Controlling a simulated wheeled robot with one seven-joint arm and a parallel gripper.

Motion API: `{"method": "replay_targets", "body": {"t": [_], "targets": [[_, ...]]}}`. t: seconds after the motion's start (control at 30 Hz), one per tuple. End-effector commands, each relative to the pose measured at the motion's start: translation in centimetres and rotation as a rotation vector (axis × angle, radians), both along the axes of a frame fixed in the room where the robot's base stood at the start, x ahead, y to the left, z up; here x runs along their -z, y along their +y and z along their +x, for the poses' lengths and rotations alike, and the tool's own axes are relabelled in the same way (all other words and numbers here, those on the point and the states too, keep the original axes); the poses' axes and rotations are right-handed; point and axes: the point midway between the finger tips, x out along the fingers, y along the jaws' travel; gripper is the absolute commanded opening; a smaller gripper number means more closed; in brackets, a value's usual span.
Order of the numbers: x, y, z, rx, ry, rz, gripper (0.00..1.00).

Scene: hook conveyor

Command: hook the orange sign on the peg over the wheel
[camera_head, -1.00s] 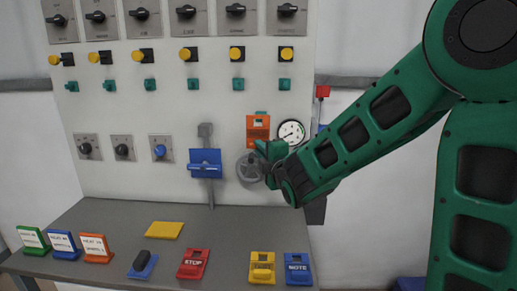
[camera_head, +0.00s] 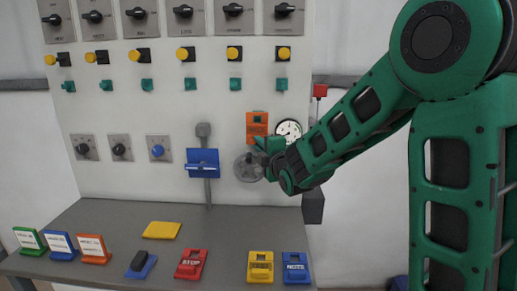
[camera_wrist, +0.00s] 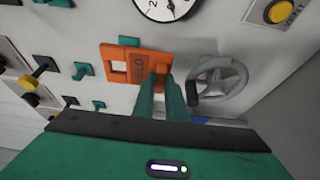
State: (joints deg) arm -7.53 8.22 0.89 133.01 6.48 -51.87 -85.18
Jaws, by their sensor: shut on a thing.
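The orange sign (camera_head: 257,124) is upright in front of the panel, above the grey wheel (camera_head: 249,167). My gripper (camera_head: 267,147) is shut on its lower part. In the wrist view the fingers (camera_wrist: 173,97) pinch the sign (camera_wrist: 140,66) at the end nearer the wheel (camera_wrist: 216,82). The sign's opening is at its other end. A green peg (camera_wrist: 128,41) shows just past one long edge of the sign in the wrist view. In the head view the sign hides most or all of this peg.
A round gauge (camera_head: 289,131) sits close right of the sign, partly behind my arm. Other green pegs (camera_head: 235,84) line the panel above. Several coloured signs and blocks stand on the grey shelf (camera_head: 215,226) below.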

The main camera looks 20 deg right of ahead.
Motion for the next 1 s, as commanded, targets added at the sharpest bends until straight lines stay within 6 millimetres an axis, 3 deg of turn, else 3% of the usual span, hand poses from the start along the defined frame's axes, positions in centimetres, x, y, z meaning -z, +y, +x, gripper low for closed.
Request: {"method": "replay_targets", "body": {"t": [1.0], "targets": [[0.9,-1.3,4.2,-0.001,0.0,0.001,0.0]]}}
